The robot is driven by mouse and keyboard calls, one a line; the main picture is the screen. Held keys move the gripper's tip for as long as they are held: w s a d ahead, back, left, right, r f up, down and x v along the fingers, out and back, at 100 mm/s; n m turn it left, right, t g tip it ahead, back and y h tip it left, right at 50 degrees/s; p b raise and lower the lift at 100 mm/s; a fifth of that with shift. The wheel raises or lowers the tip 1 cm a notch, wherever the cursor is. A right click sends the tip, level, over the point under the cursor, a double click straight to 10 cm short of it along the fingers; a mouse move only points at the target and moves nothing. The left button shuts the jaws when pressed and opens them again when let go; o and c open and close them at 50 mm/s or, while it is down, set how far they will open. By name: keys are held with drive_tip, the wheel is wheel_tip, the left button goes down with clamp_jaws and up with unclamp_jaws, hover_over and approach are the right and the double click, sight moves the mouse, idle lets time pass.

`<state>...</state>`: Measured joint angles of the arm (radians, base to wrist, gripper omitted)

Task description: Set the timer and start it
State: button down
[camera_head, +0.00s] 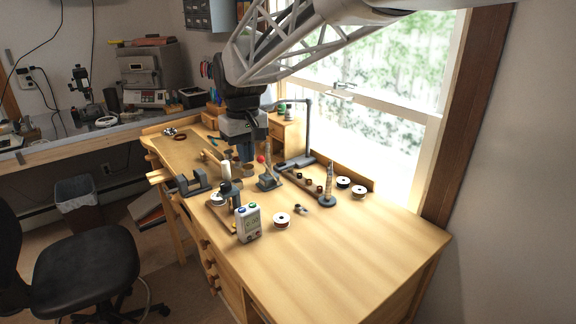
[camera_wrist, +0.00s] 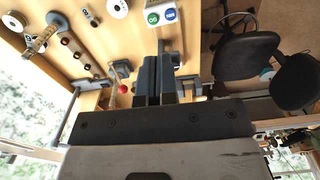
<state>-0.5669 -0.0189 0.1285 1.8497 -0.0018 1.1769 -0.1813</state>
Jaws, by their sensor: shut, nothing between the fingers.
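The timer (camera_head: 248,223) is a small white upright box with a greenish display, and a blue and a green button on top. It stands on the wooden workbench (camera_head: 350,258) near its front left edge. In the wrist view the timer (camera_wrist: 160,14) is at the top edge, partly cut off, with its green and blue buttons showing. My gripper (camera_head: 244,152) is shut and empty. It points down above the bench, behind the timer and apart from it. In the wrist view my gripper (camera_wrist: 158,62) shows its two dark fingers together, pointing towards the timer's side of the bench.
A white-rimmed spool (camera_head: 282,220) lies right of the timer. A bench vise (camera_head: 196,183) and a stand with a white top (camera_head: 222,196) are left of it. The bench's front right is clear.

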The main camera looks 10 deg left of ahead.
sight(242, 210)
drive_tip(key=shift+w+a+f, duration=0.1)
drive_tip(key=shift+w+a, duration=0.05)
drive_tip(key=shift+a, duration=0.5)
drive_tip(key=shift+w+a+f, duration=0.1)
drive_tip(key=shift+a, duration=0.55)
wheel_tip(242, 210, down, 14)
drive_tip(key=shift+r, duration=0.1)
idle(0.4)
drive_tip(key=shift+s+d+f, duration=0.1)
drive_tip(key=shift+f, duration=0.55)
drive_tip(key=shift+s+d+f, duration=0.1)
drive_tip(key=shift+f, duration=0.6)
wheel_tip(242, 210, up, 16)
drive_tip(key=shift+w+a, duration=0.2)
